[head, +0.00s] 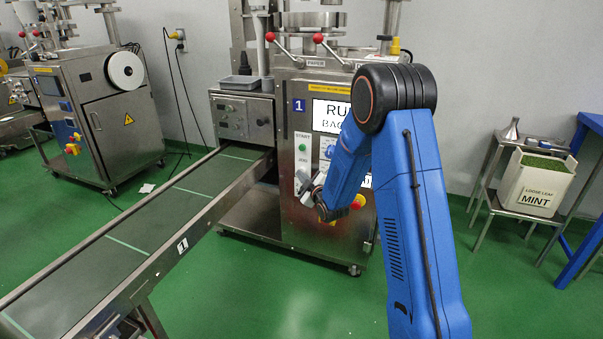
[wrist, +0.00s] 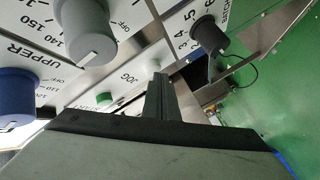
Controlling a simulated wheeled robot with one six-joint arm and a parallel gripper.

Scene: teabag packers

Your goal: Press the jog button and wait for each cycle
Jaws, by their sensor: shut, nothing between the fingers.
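The packing machine marked 1 (head: 258,185) stands in the middle of the head view. Its screen (head: 327,115) reads "RU…" and "BAG…", the rest hidden by my arm. On its front panel sit a green start button (head: 302,147) and the JOG label below it. The wrist view shows the green button (wrist: 104,99) and the JOG label (wrist: 127,77). My gripper (wrist: 160,76) is shut and empty, its tips close over the panel just beside the JOG label. The jog button is mostly hidden by the tips, and I cannot tell whether they touch it.
Grey and blue knobs (wrist: 88,35) stick out of the panel near my gripper. A conveyor (head: 150,215) runs from the machine to the lower left. A second machine (head: 85,105) stands at the left. A mint bin (head: 530,180) rests on a stool at the right. Green floor is open between.

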